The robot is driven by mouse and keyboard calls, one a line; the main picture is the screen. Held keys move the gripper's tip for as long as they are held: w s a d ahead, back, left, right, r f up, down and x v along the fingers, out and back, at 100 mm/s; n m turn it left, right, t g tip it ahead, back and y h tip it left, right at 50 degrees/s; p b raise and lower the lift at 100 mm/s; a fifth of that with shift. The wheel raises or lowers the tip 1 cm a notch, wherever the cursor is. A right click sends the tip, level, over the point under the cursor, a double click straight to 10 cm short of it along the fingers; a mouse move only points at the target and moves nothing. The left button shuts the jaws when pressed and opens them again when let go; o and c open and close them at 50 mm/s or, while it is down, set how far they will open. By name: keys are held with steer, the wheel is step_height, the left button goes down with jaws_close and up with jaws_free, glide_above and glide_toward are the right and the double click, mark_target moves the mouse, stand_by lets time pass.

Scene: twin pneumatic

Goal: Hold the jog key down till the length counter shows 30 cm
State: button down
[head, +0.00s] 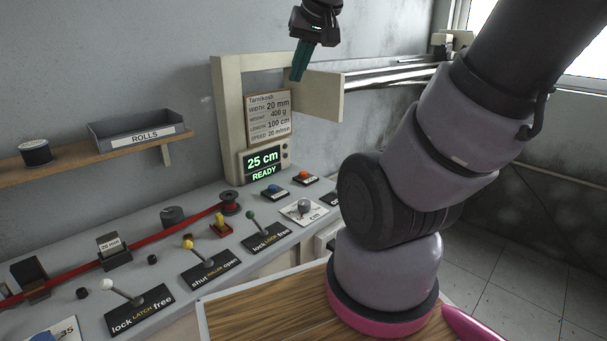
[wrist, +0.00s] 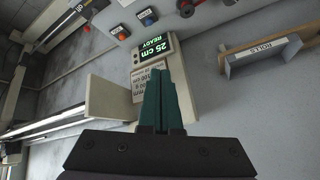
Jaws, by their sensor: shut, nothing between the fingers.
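The length counter (head: 263,161) is a dark display on the machine's post, reading "25 cm" and "READY" in green. A blue button (head: 274,190) and an orange-red button (head: 304,176) sit on dark plates on the panel below the counter; I cannot read which is the jog key. They also show in the wrist view, blue (wrist: 146,17) and red (wrist: 121,33). My gripper (head: 298,76) is shut and empty, high above the panel, in front of the frame's top and touching no button.
Levers with white (head: 107,285), yellow and green knobs stand on the panel beside a red strip (head: 150,239). A grey knob (head: 304,206) is near the panel's right end. A shelf holds a ROLLS tray (head: 140,131). A beige arm (head: 310,95) juts out below my gripper.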

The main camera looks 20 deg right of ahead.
steer(key=w+d+f+n+h, duration=0.1)
steer(key=w+d+f+n, duration=0.15)
steer(key=w, duration=0.35)
steer(key=w+d+f+n+h, duration=0.1)
steer(key=w+d+f, duration=0.1)
steer(key=w+d, duration=0.3)
steer(key=n+t+y, duration=0.2)
steer(key=n, duration=0.7)
glide_above(306, 174)
step_height(306, 174, down, 24)
steer(key=shift+w+r, duration=0.15)
steer(key=shift+r, duration=0.1)
steer(key=shift+f, duration=0.1)
steer(key=shift+f, duration=4.3)
steer(key=shift+f, duration=0.1)
steer(key=shift+f, duration=0.3)
